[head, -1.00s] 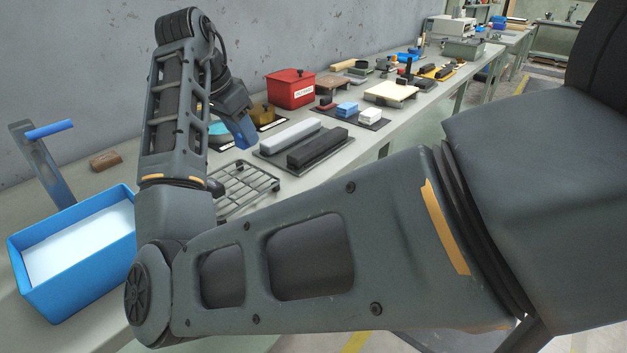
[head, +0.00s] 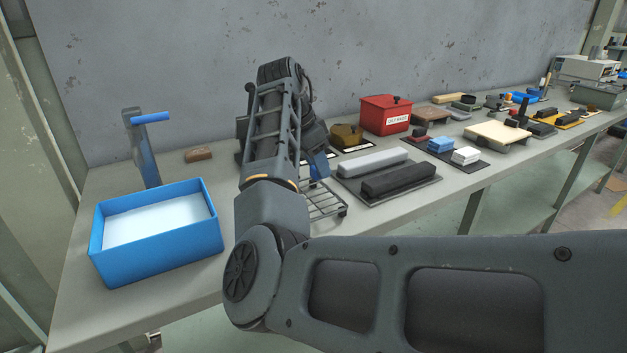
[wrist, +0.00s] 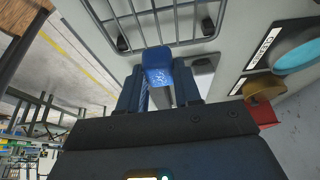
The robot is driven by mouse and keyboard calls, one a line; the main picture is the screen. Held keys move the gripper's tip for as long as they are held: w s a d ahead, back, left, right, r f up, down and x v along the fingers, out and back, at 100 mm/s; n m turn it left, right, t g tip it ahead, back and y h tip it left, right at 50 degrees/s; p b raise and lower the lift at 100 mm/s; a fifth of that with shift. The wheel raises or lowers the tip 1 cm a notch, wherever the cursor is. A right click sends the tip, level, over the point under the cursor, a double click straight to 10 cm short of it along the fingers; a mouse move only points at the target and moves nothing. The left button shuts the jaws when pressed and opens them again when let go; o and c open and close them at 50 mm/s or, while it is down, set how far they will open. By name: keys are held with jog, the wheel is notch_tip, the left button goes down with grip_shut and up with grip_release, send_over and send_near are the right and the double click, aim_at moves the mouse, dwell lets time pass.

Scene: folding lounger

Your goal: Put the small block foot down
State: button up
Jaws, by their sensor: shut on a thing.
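My gripper (wrist: 158,85) is shut on a small blue piece (wrist: 158,66), which I take for the small block foot. The piece sticks out between the fingertips in the wrist view, with a pale speckled patch on its near part. In the head view, my arm hides most of the gripper, and a bit of blue (head: 318,164) shows at its end. The gripper is over the bench by the wire rack (head: 324,203), close to the left end of the grey bar. I cannot tell whether the piece touches anything.
A blue tray (head: 160,252) with white inside stands left, with a metal upright (head: 146,160) behind it. A grey bar (head: 372,163) and black bar (head: 398,180) lie right of the rack. A red box (head: 385,115) stands near the wall. Bare bench lies around the brown block (head: 198,154).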

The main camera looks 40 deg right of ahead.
aim_at(310, 176)
jog(key=shift+w+a+f, duration=0.3)
jog(key=shift+w+f, duration=0.1)
jog(key=shift+w, duration=0.15)
jog(key=shift+f, duration=2)
jog(key=o, duration=1)
jog(key=shift+f, duration=0.1)
jog(key=v, duration=1.2)
jog(key=shift+a, duration=0.1)
